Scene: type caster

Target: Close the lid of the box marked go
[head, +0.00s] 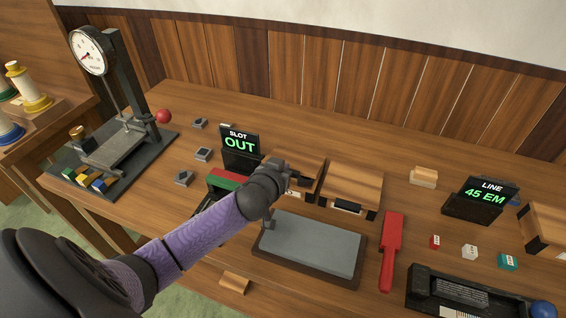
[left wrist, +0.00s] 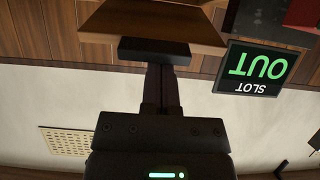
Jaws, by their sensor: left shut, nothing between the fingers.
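Two wooden boxes with dark corners stand mid-table in the head view: a left box (head: 305,170), partly covered by my arm, and a right box (head: 352,182) with a dark tab on its front. I cannot read a "go" mark on either. My left gripper (head: 286,174) is shut and empty, at the front of the left box. In the left wrist view its fingers (left wrist: 160,90) reach toward a dark bar (left wrist: 154,50) in front of a wooden panel (left wrist: 150,22); contact is unclear. I cannot tell the lid's angle. My right gripper is not in view.
A sign reading SLOT OUT (head: 240,145) stands left of the boxes. A grey slab (head: 310,245) lies in front, with a red paddle (head: 391,250) at its right. A LINE 45 EM sign (head: 485,198), small blocks and a black tray (head: 450,290) are at the right.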

